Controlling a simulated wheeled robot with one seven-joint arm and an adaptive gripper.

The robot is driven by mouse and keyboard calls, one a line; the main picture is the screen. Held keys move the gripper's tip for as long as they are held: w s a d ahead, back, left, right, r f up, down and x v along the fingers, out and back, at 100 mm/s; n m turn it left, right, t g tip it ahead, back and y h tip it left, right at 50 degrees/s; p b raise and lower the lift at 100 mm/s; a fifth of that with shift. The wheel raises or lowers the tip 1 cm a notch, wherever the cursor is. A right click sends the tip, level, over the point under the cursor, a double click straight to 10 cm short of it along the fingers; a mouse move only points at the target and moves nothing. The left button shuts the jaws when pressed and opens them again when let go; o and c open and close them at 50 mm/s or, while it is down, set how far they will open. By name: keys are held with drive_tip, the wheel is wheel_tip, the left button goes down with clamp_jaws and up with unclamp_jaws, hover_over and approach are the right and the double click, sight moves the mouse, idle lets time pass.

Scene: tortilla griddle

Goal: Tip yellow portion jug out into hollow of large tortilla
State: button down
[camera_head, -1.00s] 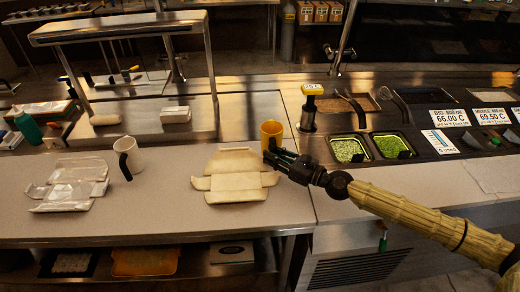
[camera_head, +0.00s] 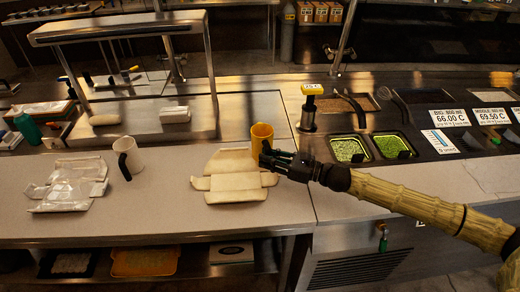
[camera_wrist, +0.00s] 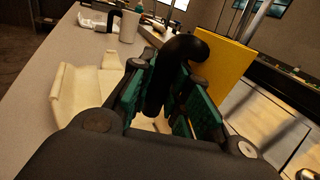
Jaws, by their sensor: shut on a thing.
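The yellow portion jug (camera_head: 262,133) stands upright in the head view, at the right back edge of the large tortilla (camera_head: 237,182). My gripper (camera_head: 270,156) is shut on the jug's dark handle, which shows between the green finger pads in the wrist view (camera_wrist: 165,90). The jug's yellow wall (camera_wrist: 222,72) fills the right of that view. The tortilla lies open with folded flaps on the counter, left of my gripper. It also shows in the wrist view (camera_wrist: 85,88), at the left.
A white mug (camera_head: 128,157) with a dark handle stands left of the tortilla. A foil-like wrapper (camera_head: 70,186) lies farther left. Green-filled bins (camera_head: 348,148) are set into the unit at right. Counter (camera_head: 165,215) in front is bare.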

drive_tip(key=shift+s+a+r+n+g+y, duration=0.15)
drive_tip(key=shift+n+g, duration=0.1)
drive_tip(key=shift+g, duration=0.15)
drive_tip(key=shift+s+a+n+g+y, duration=0.15)
drive_tip(key=shift+n+g, duration=0.1)
drive_tip(key=shift+g, duration=0.15)
drive_tip(key=shift+s+a+n+g+y+b, duration=0.15)
drive_tip(key=shift+a+n+g+y+b, duration=0.1)
drive_tip(key=shift+n+g, duration=0.3)
drive_tip(key=shift+s+a+n+g+y+b, duration=0.2)
drive_tip(key=shift+n+g, duration=0.15)
drive_tip(key=shift+g, duration=0.4)
